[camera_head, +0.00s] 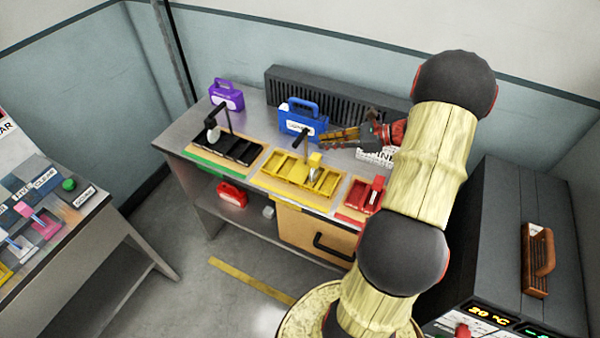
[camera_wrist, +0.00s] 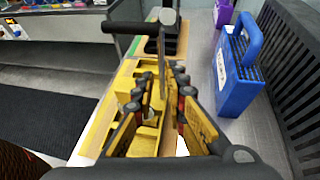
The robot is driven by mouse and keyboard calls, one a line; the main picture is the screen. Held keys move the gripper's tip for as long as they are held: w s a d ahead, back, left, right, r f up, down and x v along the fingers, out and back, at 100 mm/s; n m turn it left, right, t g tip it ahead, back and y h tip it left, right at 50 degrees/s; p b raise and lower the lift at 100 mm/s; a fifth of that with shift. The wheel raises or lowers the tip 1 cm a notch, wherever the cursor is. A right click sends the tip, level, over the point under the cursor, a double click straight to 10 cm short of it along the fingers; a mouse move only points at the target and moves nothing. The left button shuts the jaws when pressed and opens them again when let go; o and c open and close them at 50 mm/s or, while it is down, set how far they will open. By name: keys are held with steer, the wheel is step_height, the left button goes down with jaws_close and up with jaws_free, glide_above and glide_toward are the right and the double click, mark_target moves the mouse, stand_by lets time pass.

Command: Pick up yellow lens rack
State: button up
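The yellow lens rack (camera_head: 293,181) sits on the grey bench between a black rack and a red rack. It has several open slots, a raised yellow block and a black-handled lever over it. In the wrist view, the yellow rack (camera_wrist: 118,100) lies below and left of my fingers, partly hidden by them. My gripper (camera_head: 323,138) is above the bench behind the rack's right part, close to the blue case. In the wrist view, my gripper (camera_wrist: 164,85) has its two fingers apart, with the lever's thin upright showing beyond them. I see nothing held.
A blue case (camera_head: 297,121) and a purple case (camera_head: 226,97) stand at the back. The black rack (camera_head: 228,147) is left, the red rack (camera_head: 360,193) right. A white basket (camera_head: 374,156) is beside my arm. A dark cabinet (camera_head: 510,220) stands right; open floor lies in front.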

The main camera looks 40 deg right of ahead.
steer(key=b, duration=0.3)
glide_above(305, 162)
steer(key=f, duration=0.3)
steer(key=shift+w+d+f, duration=0.1)
steer(key=shift+d+f, duration=0.1)
steer(key=shift+d, duration=0.05)
steer(key=shift+w, duration=0.15)
jaws_close()
stand_by(0.4)
steer(key=shift+r, duration=0.2)
